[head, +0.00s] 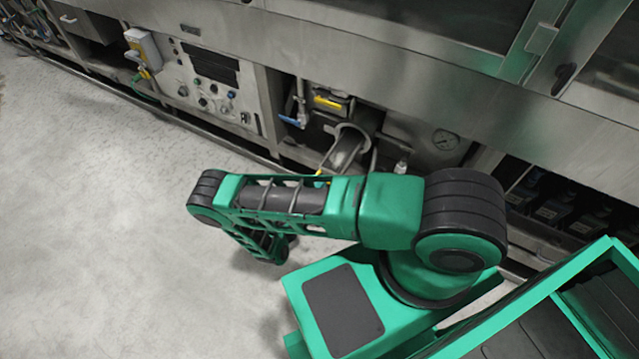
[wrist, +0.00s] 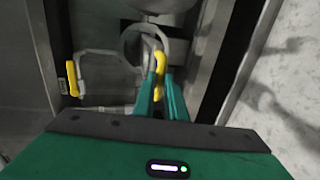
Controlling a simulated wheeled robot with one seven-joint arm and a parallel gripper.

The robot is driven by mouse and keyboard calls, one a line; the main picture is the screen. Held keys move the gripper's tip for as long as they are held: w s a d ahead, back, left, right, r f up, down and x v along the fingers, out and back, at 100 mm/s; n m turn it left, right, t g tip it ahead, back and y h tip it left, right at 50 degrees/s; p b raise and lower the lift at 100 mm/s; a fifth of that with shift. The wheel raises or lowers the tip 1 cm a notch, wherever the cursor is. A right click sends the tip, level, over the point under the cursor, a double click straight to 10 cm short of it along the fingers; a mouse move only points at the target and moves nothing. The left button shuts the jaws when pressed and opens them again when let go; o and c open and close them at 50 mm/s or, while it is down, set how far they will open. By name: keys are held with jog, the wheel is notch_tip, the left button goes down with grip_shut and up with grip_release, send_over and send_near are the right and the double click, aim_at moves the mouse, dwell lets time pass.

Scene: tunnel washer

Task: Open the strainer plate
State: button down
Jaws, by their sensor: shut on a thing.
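A yellow handle (wrist: 159,60) stands in front of a round grey ring (wrist: 127,38) in the wrist view. My gripper (wrist: 160,80) has its two green fingers closed on the lower part of this handle. In the head view the grey pipe with its round flange (head: 349,146) sits low in the machine, and a small yellow bit (head: 318,176) shows beside it, just above my arm. My gripper is hidden behind my arm there. I cannot clearly make out the strainer plate's face or whether it stands open.
A blue-handled valve (head: 292,120) and a yellow-marked box (head: 328,102) are close to the pipe. Another yellow handle (wrist: 72,78) is at the left of the wrist view. The floor (head: 110,230) in front is clear.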

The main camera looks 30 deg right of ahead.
jog(key=shift+a+f, duration=0.1)
jog(key=shift+f, duration=0.05)
jog(key=c, duration=1.8)
grip_release()
jog(key=v, duration=1)
jog(key=shift+s+a, duration=0.2)
jog(key=shift+a, duration=0.15)
